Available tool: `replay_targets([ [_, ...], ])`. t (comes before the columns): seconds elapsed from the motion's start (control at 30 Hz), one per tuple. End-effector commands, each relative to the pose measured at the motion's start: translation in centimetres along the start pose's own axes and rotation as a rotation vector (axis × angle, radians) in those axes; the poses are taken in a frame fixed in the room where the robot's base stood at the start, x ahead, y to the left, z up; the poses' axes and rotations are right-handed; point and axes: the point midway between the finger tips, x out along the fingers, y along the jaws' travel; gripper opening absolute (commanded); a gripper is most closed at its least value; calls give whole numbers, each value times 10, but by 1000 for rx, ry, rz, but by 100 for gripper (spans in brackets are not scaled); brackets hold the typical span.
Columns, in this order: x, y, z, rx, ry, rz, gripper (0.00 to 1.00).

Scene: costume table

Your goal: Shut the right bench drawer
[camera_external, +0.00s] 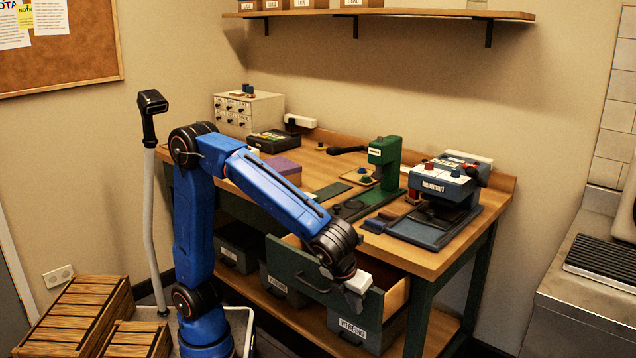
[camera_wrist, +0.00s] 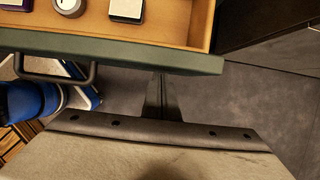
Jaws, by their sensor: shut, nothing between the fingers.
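The right bench drawer (camera_external: 290,264) is pulled out from under the bench top. It has a dark green front with a dark bar handle (camera_external: 312,284) and pale wooden sides. In the wrist view the drawer's green front edge (camera_wrist: 120,53) crosses the top, with the handle (camera_wrist: 55,78) at left. My gripper (camera_external: 357,292) is in front of the drawer face, right of the handle. Its shut, empty fingers (camera_wrist: 162,82) point at the front near its right end. I cannot tell if they touch it.
Inside the drawer lie a round grey roll (camera_wrist: 68,6) and a pale-topped block (camera_wrist: 127,10). The bench top (camera_external: 335,170) holds a green press (camera_external: 384,160) and a blue-and-white heat press (camera_external: 445,190). Lidded grey bins (camera_external: 360,330) sit on the lower shelf. Wooden crates (camera_external: 75,315) stand at left.

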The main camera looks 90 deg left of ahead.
Motion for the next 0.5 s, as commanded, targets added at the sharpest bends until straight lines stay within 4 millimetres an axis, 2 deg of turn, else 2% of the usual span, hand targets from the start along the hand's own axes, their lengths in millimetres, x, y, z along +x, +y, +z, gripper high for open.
replay_targets([
  [0.03, 5, 0, 14, -6, 0, 1, 0],
  [0.2, 20, 1, 50, -5, 0, 2, 0],
  [0.5, 37, 0, 91, -2, 0, 0, 0],
])
